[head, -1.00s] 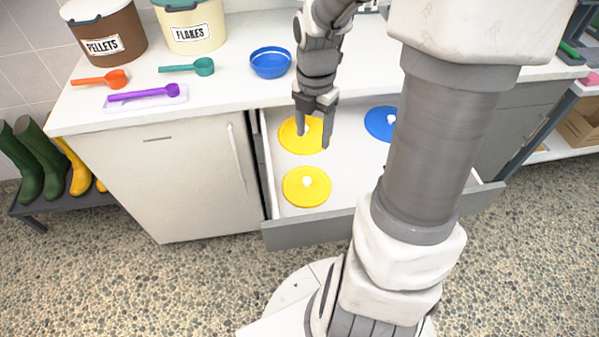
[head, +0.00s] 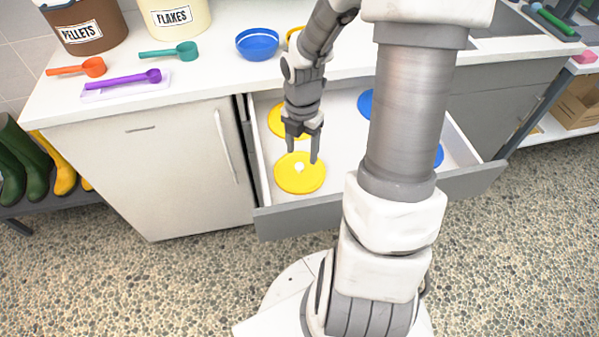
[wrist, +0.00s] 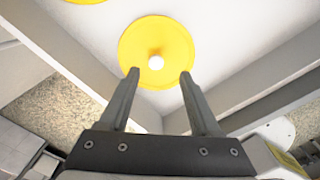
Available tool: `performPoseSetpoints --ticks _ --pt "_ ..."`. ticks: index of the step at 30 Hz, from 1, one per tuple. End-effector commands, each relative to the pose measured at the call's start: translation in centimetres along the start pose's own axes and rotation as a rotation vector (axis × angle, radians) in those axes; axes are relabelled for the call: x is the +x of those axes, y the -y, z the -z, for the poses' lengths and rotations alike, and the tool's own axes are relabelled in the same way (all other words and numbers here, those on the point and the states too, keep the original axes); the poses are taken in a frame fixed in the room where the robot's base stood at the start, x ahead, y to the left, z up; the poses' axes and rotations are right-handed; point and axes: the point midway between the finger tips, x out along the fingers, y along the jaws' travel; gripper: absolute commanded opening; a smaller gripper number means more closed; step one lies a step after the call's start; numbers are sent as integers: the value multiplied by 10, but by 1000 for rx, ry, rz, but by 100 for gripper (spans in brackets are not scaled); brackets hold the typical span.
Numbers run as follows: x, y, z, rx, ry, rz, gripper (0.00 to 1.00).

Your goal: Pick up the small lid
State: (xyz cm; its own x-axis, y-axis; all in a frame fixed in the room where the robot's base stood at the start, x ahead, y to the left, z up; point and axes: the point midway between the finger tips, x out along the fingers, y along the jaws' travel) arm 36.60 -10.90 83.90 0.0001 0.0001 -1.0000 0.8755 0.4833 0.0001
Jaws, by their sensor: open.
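A smaller yellow lid (head: 311,181) with a white knob lies flat in the front left of the open drawer (head: 340,195); the wrist view shows it too (wrist: 140,42). A larger yellow lid (head: 277,119) lies behind it, partly hidden by my arm. Two blue lids (head: 365,102) (head: 439,156) lie farther right, mostly hidden by my arm. My gripper (head: 302,157) is open and empty, pointing down over the smaller yellow lid. In the wrist view the knob (wrist: 155,62) appears between and just beyond the fingertips (wrist: 160,74).
The drawer's walls and front panel (head: 300,222) stand close around the front yellow lid. The counter above holds a blue bowl (head: 257,44), scoops (head: 170,52), a pellets bin (head: 85,25) and a flakes bin (head: 175,17). A yellow object (head: 292,36) is partly behind my arm.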

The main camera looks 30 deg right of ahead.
Motion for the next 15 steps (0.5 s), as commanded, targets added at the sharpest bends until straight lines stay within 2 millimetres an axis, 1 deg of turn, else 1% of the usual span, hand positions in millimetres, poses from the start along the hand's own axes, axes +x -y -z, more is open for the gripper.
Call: performPoseSetpoints --ticks 10,12,15 --pt "47 -7 1 -2 -1 1 64" --pt "51 -6 1 -1 -1 1 64" --pt "51 -6 1 -1 0 1 64"
